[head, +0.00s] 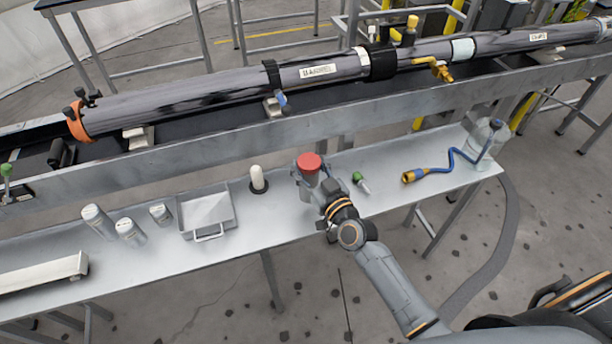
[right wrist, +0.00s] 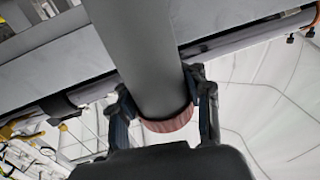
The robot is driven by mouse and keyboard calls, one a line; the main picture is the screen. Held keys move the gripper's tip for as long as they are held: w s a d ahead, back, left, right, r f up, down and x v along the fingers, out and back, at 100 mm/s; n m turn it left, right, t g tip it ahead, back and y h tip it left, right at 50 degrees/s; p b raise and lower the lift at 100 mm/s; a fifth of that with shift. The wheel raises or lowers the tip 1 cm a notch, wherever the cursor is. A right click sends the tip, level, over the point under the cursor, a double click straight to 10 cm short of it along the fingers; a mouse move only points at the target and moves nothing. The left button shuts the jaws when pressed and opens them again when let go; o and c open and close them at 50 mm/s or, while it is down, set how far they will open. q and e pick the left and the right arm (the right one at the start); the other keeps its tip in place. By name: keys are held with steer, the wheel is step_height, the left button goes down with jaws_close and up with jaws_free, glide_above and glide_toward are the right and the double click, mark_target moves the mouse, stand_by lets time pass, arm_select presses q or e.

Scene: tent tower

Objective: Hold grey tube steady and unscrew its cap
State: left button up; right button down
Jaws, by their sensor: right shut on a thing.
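The grey tube (head: 306,186) is upright near the middle of the metal table, with its red cap (head: 309,161) on top. My right gripper (head: 322,184) is shut on the tube from the near right side. In the right wrist view the grey tube (right wrist: 140,50) runs between the two fingers (right wrist: 163,108), close to the red cap (right wrist: 170,122) at its end. The cap sits on the tube end. The gripper partly hides the tube's lower part in the head view, so I cannot tell whether it touches the table. My left gripper is not in view.
A white cylinder on a dark base (head: 257,178) stands left of the tube, a green-topped piece (head: 361,183) right of it. Farther out are a metal tray (head: 190,228), grey canisters (head: 98,221) and a blue hose (head: 455,158). A long dark pipe assembly (head: 210,92) lies behind.

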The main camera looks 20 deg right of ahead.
steer(key=shift+w+d+f, duration=0.15)
steer(key=shift+w+f, duration=0.45)
steer(key=shift+f, duration=0.1)
steer(key=f+b, duration=0.1)
steer(key=f, duration=0.2)
steer(key=shift+w+d+f+b, duration=0.1)
steer(key=shift+w+f+b, duration=0.15)
steer(key=shift+b, duration=0.15)
steer(key=shift+s, duration=0.1)
steer(key=shift+f, duration=0.15)
steer(key=c, duration=0.6)
jaws_free()
